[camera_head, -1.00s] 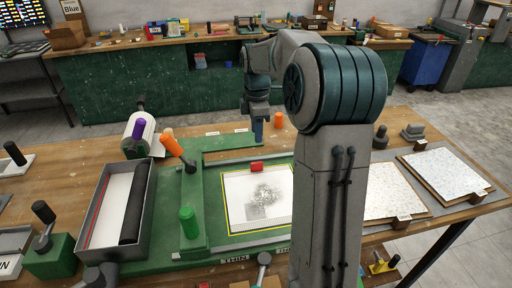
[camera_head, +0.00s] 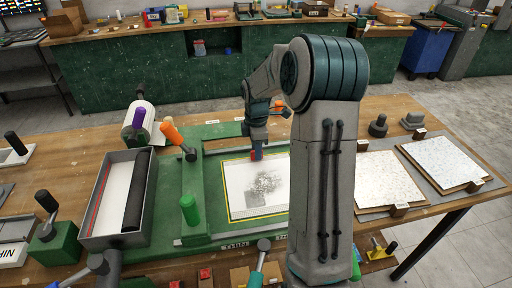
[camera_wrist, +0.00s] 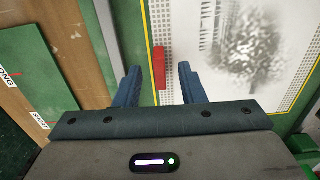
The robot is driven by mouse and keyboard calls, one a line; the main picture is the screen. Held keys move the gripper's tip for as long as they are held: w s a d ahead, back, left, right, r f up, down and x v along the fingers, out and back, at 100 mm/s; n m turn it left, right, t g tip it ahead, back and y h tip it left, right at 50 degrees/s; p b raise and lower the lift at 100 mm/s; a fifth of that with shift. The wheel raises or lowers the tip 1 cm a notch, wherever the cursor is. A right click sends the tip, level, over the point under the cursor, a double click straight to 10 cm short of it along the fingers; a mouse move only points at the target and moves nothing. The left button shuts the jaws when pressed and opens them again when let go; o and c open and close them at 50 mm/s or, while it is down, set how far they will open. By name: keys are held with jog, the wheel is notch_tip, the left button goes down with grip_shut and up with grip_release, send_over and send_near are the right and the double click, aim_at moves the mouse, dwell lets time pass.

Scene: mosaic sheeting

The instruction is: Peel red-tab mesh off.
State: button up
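The white mesh sheet (camera_head: 240,205) lies flat in a yellow-edged area of the green bed, with a grey speckled picture on it. Its red tab (camera_wrist: 159,68) is at the sheet's edge. In the wrist view my gripper (camera_wrist: 158,72) is open, with one blue finger on each side of the tab and gaps between. I cannot tell whether the fingertips are down at the tab's height. In the head view the tab is partly hidden by my gripper (camera_head: 256,150), which is right over it.
A grey tray (camera_head: 112,241) with a black roller stands left of the bed. Orange (camera_head: 172,134) and green (camera_head: 189,208) handles rise by the bed's left side. Two speckled panels (camera_head: 440,160) lie at the right. My arm hides part of the bed's right side.

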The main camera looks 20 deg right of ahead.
grip_shut()
jog(key=shift+r, duration=0.1)
